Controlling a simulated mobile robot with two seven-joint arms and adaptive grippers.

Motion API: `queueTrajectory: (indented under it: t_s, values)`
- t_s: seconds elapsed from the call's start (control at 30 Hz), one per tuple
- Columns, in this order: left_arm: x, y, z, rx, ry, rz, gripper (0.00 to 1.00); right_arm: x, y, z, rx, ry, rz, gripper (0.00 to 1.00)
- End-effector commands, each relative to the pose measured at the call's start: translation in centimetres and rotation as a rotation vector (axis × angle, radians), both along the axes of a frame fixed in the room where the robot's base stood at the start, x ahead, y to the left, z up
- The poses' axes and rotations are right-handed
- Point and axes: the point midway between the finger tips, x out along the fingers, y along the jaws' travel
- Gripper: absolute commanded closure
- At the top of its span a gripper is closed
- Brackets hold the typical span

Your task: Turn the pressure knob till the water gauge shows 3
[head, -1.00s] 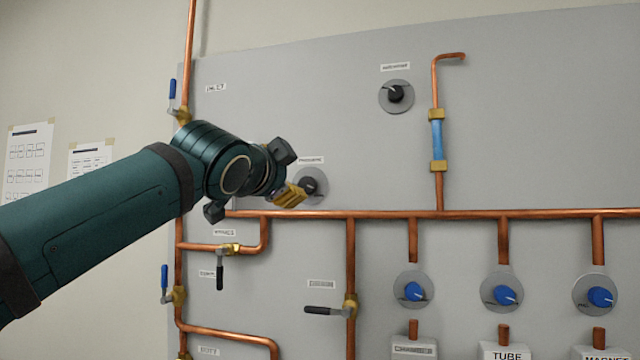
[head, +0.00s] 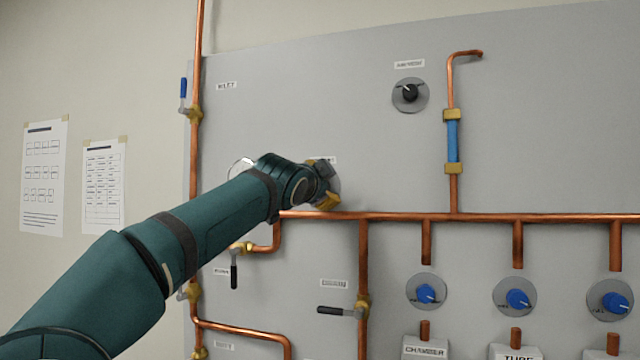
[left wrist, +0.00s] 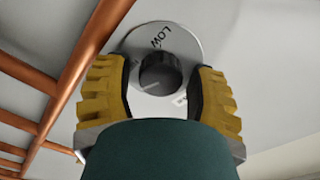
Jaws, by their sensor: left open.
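The pressure knob shows in the left wrist view as a black round knob (left wrist: 160,74) on a grey dial plate (left wrist: 185,42) with the word LOW printed on it. My left gripper (left wrist: 158,84) is open, with its two yellow finger pads on either side of the knob and a gap to each. In the head view my left gripper (head: 326,190) covers the knob and most of its dial. A round white-faced gauge (head: 242,166) shows partly behind my left arm; its reading cannot be made out. My right gripper is not in view.
Copper pipes run over the grey panel, with a long horizontal pipe (head: 480,217) just below my left gripper. Another black knob (head: 410,92) is at the upper right. Blue knobs (head: 518,298) line the lower right. Lever valves (head: 340,311) stick out below.

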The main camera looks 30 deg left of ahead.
Motion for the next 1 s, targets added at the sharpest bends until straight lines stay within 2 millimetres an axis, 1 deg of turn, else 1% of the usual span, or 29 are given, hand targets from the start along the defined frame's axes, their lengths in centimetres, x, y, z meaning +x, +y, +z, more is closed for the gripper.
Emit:
queueTrajectory:
  t_s: [0.17,0.2,0.27,0.3,0.33,0.67,0.87,1.0]
  values:
    - [0.0,0.0,0.0,0.000,0.000,0.000,0.45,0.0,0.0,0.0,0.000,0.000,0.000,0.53]
    - [0.0,0.0,0.0,0.000,0.000,0.000,0.59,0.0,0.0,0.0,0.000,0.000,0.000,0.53]
    - [0.0,0.0,0.0,0.000,0.000,0.000,0.80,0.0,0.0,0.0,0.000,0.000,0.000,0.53]
    - [0.0,0.0,0.0,0.000,0.000,0.000,0.94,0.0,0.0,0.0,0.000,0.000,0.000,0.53]
    - [0.0,0.0,0.0,0.000,0.000,0.000,0.95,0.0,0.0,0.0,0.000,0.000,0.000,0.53]
    - [0.0,0.0,0.0,-0.035,-0.010,-0.001,0.96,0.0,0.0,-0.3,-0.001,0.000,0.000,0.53]
    - [0.0,-0.1,0.0,-0.135,-0.036,-0.002,0.96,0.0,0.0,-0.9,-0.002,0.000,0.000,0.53]
    - [-0.1,0.0,0.0,-0.245,-0.063,-0.001,0.96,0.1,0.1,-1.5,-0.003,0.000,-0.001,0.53]
